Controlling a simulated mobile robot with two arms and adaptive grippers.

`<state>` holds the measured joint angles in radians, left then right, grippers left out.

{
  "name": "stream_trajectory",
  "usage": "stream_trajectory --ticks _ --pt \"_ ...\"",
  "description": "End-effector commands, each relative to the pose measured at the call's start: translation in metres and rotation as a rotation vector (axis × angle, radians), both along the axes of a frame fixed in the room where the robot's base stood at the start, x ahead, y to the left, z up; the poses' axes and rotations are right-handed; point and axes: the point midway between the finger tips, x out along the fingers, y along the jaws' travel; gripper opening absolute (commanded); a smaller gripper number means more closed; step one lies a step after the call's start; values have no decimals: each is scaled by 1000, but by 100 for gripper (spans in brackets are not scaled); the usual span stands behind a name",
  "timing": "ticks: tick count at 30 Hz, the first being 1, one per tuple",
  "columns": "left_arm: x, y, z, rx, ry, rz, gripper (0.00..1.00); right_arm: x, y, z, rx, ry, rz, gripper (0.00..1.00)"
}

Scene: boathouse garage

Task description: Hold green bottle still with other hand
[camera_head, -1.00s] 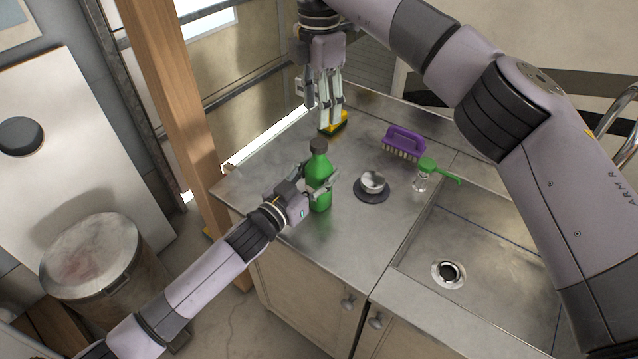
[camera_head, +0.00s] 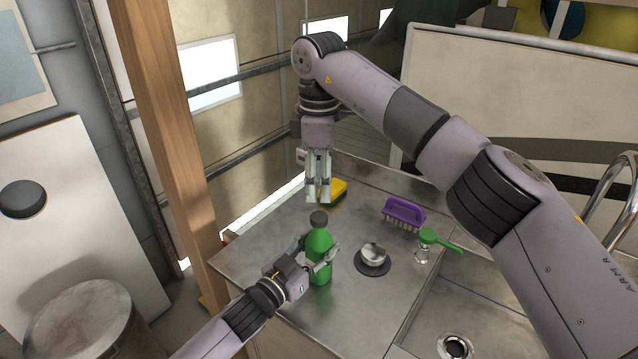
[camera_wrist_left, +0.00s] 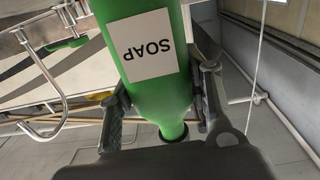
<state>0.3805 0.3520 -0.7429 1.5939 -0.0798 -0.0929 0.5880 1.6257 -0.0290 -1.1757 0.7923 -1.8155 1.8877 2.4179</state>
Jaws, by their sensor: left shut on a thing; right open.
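The green bottle (camera_head: 319,262) with a dark cap (camera_head: 318,218) stands upright on the metal counter. My left gripper (camera_head: 322,262) is shut around its body from the left. In the left wrist view the bottle (camera_wrist_left: 158,95) shows upside down between the fingers (camera_wrist_left: 160,98), with a white SOAP label (camera_wrist_left: 148,45). My right gripper (camera_head: 318,198) points down, open and empty. In the head view its fingertips appear just above the cap; a gap shows between them, but its depth is hard to judge.
A yellow and black sponge (camera_head: 337,190) lies behind the bottle. A purple brush (camera_head: 403,213), a small metal bowl (camera_head: 373,254) on a dark disc and a green-handled tool (camera_head: 428,238) stand to the right. The sink (camera_head: 475,310) is at lower right. A wooden post (camera_head: 165,120) rises at left.

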Motion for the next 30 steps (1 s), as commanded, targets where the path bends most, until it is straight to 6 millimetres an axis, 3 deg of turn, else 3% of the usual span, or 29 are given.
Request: stream_trajectory --ticks 8,21,30 --pt "0 0 0 0 0 0 0 0 0 -6 -1 2 -180 46" --pt "0 0 0 0 0 0 0 0 0 -67 0 3 -183 46" --pt "0 0 0 0 0 0 0 0 0 -80 0 0 -182 46"
